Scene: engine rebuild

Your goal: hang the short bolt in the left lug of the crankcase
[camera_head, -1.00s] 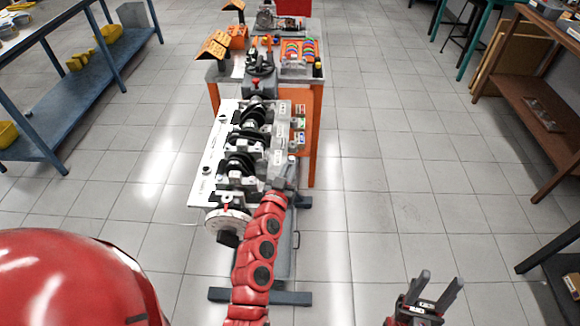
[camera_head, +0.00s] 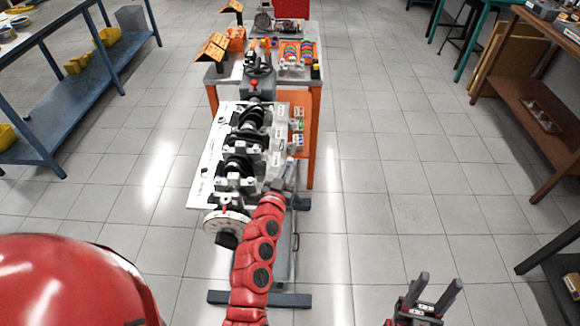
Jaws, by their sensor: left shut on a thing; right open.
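The crankcase (camera_head: 211,160) is a pale block on a stand, with dark crank parts along its middle. My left gripper (camera_head: 288,170) is at its near right edge, at the end of the red arm. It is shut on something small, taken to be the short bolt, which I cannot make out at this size. The left lug cannot be told apart from the other edge parts, and whether the bolt touches it is not visible. My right gripper (camera_head: 428,290) is open and empty, low over the floor to the right, well apart from the crankcase.
Behind the crankcase stands an orange-framed table (camera_head: 313,90) with coloured parts and small orange roofed holders (camera_head: 212,46). A dial-like disc (camera_head: 226,222) sits at the crankcase's near end. A blue shelf (camera_head: 60,120) is left, a brown shelf (camera_head: 535,115) right. Floor between is clear.

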